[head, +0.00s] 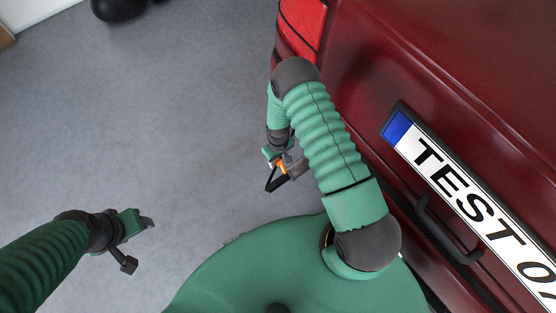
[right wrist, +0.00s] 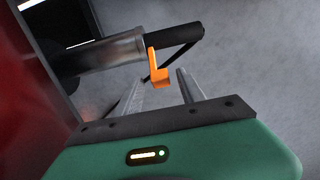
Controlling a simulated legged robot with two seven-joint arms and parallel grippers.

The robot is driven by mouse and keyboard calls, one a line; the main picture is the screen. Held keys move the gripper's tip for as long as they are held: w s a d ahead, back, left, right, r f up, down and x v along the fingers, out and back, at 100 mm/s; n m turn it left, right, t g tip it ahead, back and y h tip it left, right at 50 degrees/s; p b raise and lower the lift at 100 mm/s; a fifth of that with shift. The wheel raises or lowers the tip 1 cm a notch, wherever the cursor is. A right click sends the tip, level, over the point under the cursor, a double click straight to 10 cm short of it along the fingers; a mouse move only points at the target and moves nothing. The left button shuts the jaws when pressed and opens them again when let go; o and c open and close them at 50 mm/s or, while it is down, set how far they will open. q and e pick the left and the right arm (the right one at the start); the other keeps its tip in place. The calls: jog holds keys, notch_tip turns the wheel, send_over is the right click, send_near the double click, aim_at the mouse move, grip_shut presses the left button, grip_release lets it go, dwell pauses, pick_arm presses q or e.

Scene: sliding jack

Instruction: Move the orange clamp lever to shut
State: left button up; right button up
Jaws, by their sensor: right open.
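The orange clamp lever (right wrist: 159,70) shows in the right wrist view, standing out from a silver tube (right wrist: 112,54) where the tube meets a black grip (right wrist: 178,37). A small part of the lever (head: 281,168) shows in the head view. My right gripper (right wrist: 161,78) is open, its two fingers apart with the lever's end between or just beyond their tips. I cannot tell if they touch it. In the head view my right gripper (head: 275,152) is partly hidden by its arm. My left gripper (head: 139,243) is open and empty at lower left, far from the lever.
A dark red car body with a number plate (head: 480,200) fills the right side of the head view. A red tail light (head: 303,22) is at the top. Grey floor (head: 150,120) is clear to the left. A black rounded object (head: 118,8) lies at the top.

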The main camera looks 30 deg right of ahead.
grip_shut()
dwell(0.3)
dwell(1.1)
